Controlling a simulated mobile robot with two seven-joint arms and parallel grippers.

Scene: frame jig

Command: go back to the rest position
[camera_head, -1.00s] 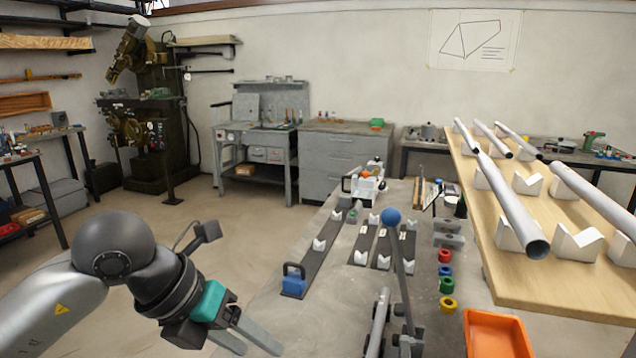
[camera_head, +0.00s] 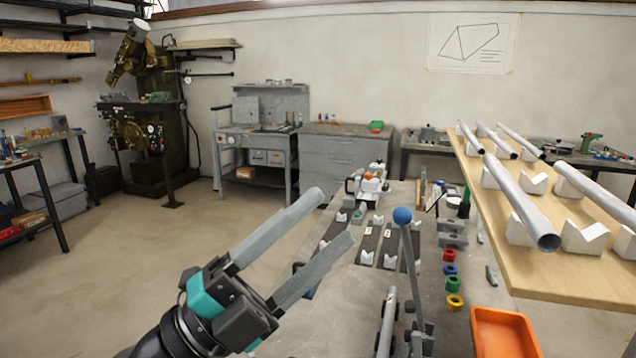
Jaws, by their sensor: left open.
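My left gripper (camera_head: 328,220) comes in from the lower left. Its two long grey fingers are apart with nothing between them, pointing up and right. From this view they overlap the left side of the grey work table (camera_head: 345,320) and part of the black jig strips there. I cannot tell its height above the table. My right gripper is not in view.
A lever with a blue ball knob (camera_head: 402,215) stands upright close to the gripper's right. White V-blocks (camera_head: 365,258) sit on the strips. An orange tray (camera_head: 503,335) is at the lower right. Open floor lies left.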

